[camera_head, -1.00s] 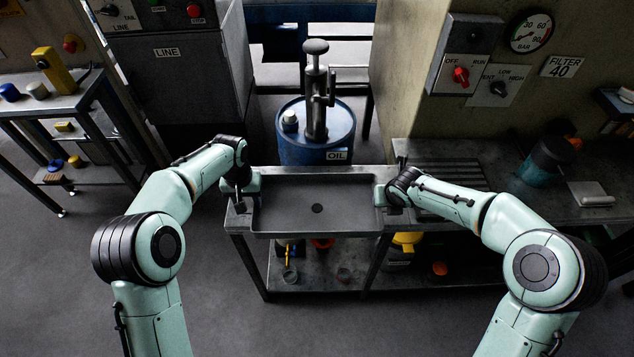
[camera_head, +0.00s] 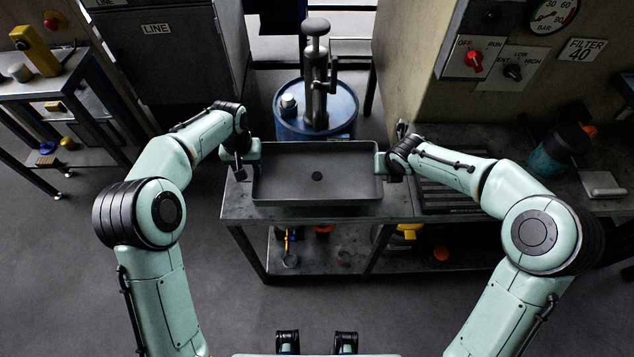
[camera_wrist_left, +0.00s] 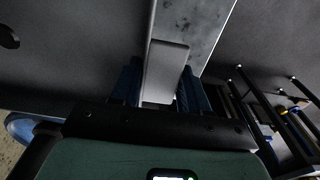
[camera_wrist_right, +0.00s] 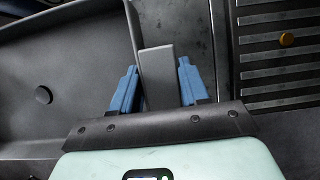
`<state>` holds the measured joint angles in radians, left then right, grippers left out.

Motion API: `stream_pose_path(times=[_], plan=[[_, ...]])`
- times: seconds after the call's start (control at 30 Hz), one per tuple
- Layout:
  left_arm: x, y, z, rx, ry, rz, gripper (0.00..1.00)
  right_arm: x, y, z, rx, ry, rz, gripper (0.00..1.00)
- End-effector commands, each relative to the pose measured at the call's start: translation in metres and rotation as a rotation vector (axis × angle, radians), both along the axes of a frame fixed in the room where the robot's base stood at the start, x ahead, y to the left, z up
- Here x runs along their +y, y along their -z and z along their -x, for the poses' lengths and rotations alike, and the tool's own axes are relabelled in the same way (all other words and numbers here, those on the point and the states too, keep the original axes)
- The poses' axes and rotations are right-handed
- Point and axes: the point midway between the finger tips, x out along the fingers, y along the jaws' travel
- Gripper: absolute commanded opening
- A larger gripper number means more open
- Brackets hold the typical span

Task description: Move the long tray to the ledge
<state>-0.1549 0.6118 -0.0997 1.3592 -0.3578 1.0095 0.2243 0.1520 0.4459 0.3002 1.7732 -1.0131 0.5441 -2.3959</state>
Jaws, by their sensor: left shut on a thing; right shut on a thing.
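The long tray (camera_head: 285,182) is dark grey and shallow, with raised walls and a dark round spot in its middle. In the head view it appears level over the grey bench ledge (camera_head: 235,207); I cannot tell whether it touches. My left gripper (camera_head: 251,160) is shut on the handle at its left end. My right gripper (camera_head: 384,163) is shut on the handle at its right end. In the left wrist view, a grey handle (camera_wrist_left: 165,72) sits between the blue fingers. The right wrist view shows the other handle (camera_wrist_right: 156,75) likewise between blue fingers.
A blue oil drum with a pump (camera_head: 316,115) stands behind the tray. A slatted grate (camera_head: 450,197) lies to its right, and a teal container (camera_head: 553,155) stands farther right. Small items sit on the lower shelf (camera_head: 340,258). A side table (camera_head: 45,90) is at left.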

Motion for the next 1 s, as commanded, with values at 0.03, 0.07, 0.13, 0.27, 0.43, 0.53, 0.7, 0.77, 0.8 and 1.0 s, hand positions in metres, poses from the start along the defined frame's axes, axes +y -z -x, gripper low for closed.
stream_pose_path(times=[0.03, 0.07, 0.13, 0.27, 0.43, 0.53, 0.7, 0.77, 0.8, 1.0], plan=[[0.0, -0.001, -0.001, -0.002, 0.0, 0.001, 0.0, 0.001, -0.001, -0.001, -0.004, -0.002, -0.001, 0.0], [0.0, 0.0, -0.001, -0.002, 0.0, 0.001, 0.0, 0.001, -0.001, -0.001, -0.004, -0.001, -0.002, 0.0], [0.0, 0.002, -0.001, -0.002, 0.0, 0.001, 0.0, 0.001, 0.001, -0.001, -0.003, -0.001, -0.002, 0.0], [0.0, 0.007, 0.0, 0.0, 0.0, 0.0, 0.0, 0.001, 0.006, -0.001, -0.004, -0.002, -0.001, 0.0], [0.0, 0.016, 0.0, 0.0, 0.0, 0.001, 0.0, 0.001, 0.015, -0.001, -0.002, -0.001, -0.002, 0.0], [0.0, 0.021, 0.0, 0.0, 0.0, 0.0, 0.0, 0.001, 0.02, -0.001, -0.004, -0.002, -0.001, 0.0], [0.0, 0.03, 0.0, -0.001, 0.0, 0.0, 0.0, 0.001, 0.029, -0.001, -0.003, -0.002, -0.001, 0.0], [0.0, 0.033, 0.0, 0.0, 0.001, 0.0, 0.0, 0.001, 0.032, -0.001, -0.003, -0.002, -0.001, 0.0], [0.0, 0.035, 0.0, 0.0, 0.001, 0.0, 0.0, 0.001, 0.035, -0.001, -0.003, -0.001, -0.002, 0.0], [0.0, 0.042, 0.0, 0.0, 0.001, 0.0, 0.64, 0.001, 0.041, -0.001, -0.002, 0.0, -0.001, 0.64]])
